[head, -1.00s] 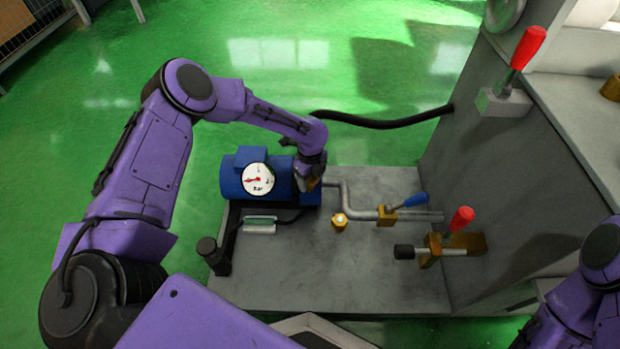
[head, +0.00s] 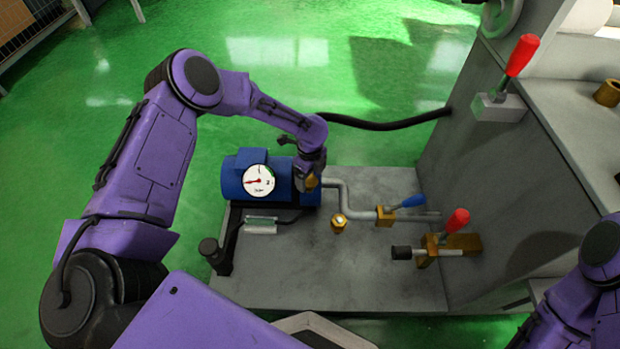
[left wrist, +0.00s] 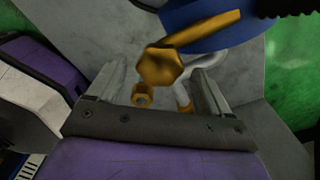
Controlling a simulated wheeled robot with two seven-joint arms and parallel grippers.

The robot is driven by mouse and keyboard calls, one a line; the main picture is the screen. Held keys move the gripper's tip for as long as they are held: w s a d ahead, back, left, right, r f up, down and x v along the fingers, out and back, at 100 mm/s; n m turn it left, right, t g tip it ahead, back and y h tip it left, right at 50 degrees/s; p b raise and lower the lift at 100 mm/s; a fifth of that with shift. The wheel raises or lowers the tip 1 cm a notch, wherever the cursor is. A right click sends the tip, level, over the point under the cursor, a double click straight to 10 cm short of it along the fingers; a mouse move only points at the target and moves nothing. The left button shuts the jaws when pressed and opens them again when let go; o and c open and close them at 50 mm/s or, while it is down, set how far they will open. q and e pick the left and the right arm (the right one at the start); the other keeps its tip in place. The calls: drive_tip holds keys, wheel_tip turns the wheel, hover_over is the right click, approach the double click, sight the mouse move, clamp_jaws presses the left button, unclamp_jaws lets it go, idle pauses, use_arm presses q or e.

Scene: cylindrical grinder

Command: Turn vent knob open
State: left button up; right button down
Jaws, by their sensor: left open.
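A brass hexagonal knob (left wrist: 158,68), which looks like the vent knob, sits at the end of the blue pump (left wrist: 205,22) in the left wrist view. My right gripper is out of view.
A white gauge (head: 258,180) faces up on the pump. A small brass fitting (head: 339,223), a grey pipe (head: 355,207), a blue-handled valve (head: 405,202) and a red-handled valve (head: 457,222) stand to the right. The front of the base plate (head: 330,280) is clear.

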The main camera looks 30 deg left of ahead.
sight(310, 180)
use_arm(q)
wheel_tip(310, 180, up, 8)
drive_tip(key=p, duration=0.2)
drive_tip(key=shift+r, duration=0.15)
